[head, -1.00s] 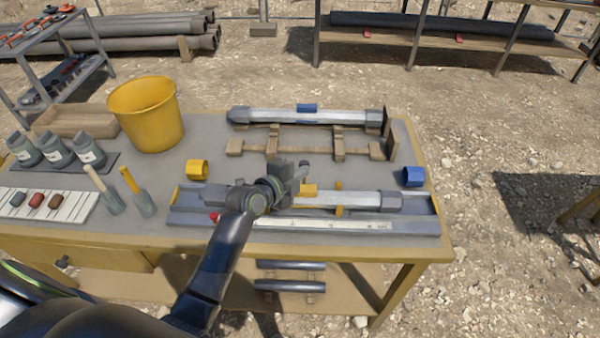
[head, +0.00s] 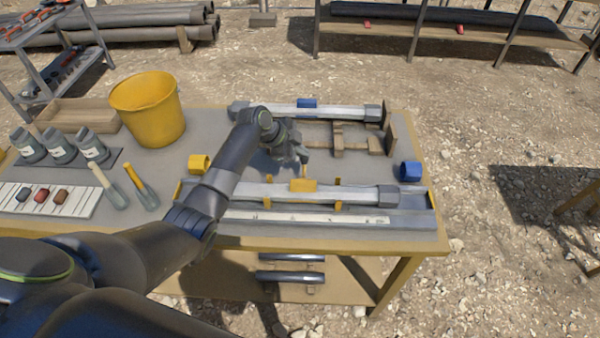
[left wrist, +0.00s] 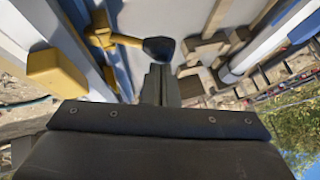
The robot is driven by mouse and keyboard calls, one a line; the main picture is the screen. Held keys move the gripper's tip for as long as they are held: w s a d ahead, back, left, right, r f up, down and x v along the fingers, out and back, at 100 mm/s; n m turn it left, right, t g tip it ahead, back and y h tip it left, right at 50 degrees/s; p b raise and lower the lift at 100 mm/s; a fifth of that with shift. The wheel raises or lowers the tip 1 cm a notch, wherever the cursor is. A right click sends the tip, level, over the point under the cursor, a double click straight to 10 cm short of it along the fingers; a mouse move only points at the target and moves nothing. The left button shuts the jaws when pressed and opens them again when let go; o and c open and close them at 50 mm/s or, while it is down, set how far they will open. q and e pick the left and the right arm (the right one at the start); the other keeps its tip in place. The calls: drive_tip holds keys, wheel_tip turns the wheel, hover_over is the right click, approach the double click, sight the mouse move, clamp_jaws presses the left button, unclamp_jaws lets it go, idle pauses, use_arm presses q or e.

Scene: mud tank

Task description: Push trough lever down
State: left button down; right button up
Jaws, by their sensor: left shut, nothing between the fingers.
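The trough (head: 410,222) lies along the table's front with a grey-white tube (head: 350,192) resting in it. A yellow lever with a dark knob shows in the left wrist view (left wrist: 158,48), just beyond my fingertips; I cannot tell whether they touch it. In the head view only a short yellow piece of the lever (head: 305,171) shows, the rest being blocked by my gripper. My left gripper (head: 303,155) is shut and empty behind the trough's middle; its closed fingers show in the left wrist view (left wrist: 160,84). My right gripper is not in view.
A second tube (head: 330,112) lies on wooden supports (head: 338,140) at the back. A yellow ring (head: 199,164) and blue ring (head: 410,171) flank the trough. A yellow block (head: 303,185) sits on the front tube.

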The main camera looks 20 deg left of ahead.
use_arm(q)
drive_tip(key=shift+w+f+g, duration=0.25)
drive_tip(key=shift+f+g, duration=0.05)
drive_tip(key=shift+g, duration=0.1)
drive_tip(key=shift+w+a+f+b, duration=0.15)
drive_tip(key=shift+w+b, duration=0.15)
drive_tip(key=shift+b, duration=0.3)
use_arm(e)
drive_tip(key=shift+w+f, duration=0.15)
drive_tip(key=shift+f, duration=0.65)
